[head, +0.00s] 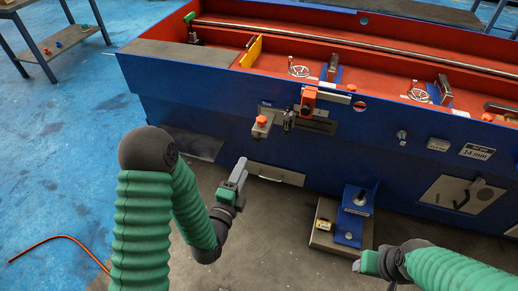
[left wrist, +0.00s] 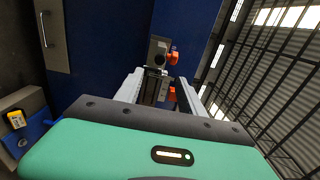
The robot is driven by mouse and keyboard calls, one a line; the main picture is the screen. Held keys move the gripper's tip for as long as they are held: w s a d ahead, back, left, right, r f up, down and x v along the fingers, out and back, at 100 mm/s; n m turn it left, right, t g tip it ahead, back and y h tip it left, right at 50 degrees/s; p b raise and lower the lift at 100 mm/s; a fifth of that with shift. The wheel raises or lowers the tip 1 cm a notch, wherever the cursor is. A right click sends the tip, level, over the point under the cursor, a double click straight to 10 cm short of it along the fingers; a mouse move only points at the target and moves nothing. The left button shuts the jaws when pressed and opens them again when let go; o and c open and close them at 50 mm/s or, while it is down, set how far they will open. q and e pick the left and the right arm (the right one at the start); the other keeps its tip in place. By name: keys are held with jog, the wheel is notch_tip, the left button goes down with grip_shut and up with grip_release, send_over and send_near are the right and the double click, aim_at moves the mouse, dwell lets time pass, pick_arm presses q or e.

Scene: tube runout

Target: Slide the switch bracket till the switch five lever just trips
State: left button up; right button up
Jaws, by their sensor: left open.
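The switch bracket (head: 289,120) appears to be the small dark piece on the front face of the blue machine, beside an orange-red knob (head: 262,119) on a grey block. An orange housing (head: 308,101) sits just above and to the right. I cannot tell which part is the switch five lever. My left gripper (head: 240,170) is open and empty, below and left of the bracket, apart from it. In the left wrist view the bracket assembly (left wrist: 157,85) shows between the open fingers, some way ahead. My right gripper (head: 360,266) is at the lower right, its fingertips small and unclear.
The blue machine has a red trough (head: 380,75) with handwheels and a long rod. A grey box (head: 322,233) with a blue bracket and a yellow device stands on the floor before it. An orange hose (head: 62,238) lies left.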

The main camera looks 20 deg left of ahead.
aim_at(257, 141)
pick_arm(q)
jog(key=w+b, duration=0.1)
jog(key=w, duration=0.5)
jog(key=w+b, duration=0.2)
jog(key=w, duration=0.5)
jog(key=shift+w+d+f, duration=0.2)
jog(key=shift+w, duration=0.1)
jog(key=shift+w+r, duration=0.15)
jog(key=shift+w, duration=0.2)
pick_arm(e)
jog(key=x, duration=0.2)
jog(key=s+x, duration=0.1)
jog(key=x, duration=0.2)
jog(key=shift+f, duration=0.15)
pick_arm(q)
grip_shut()
jog(key=shift+d, duration=0.1)
jog(key=shift+s+f, duration=0.1)
jog(key=shift+f, duration=0.1)
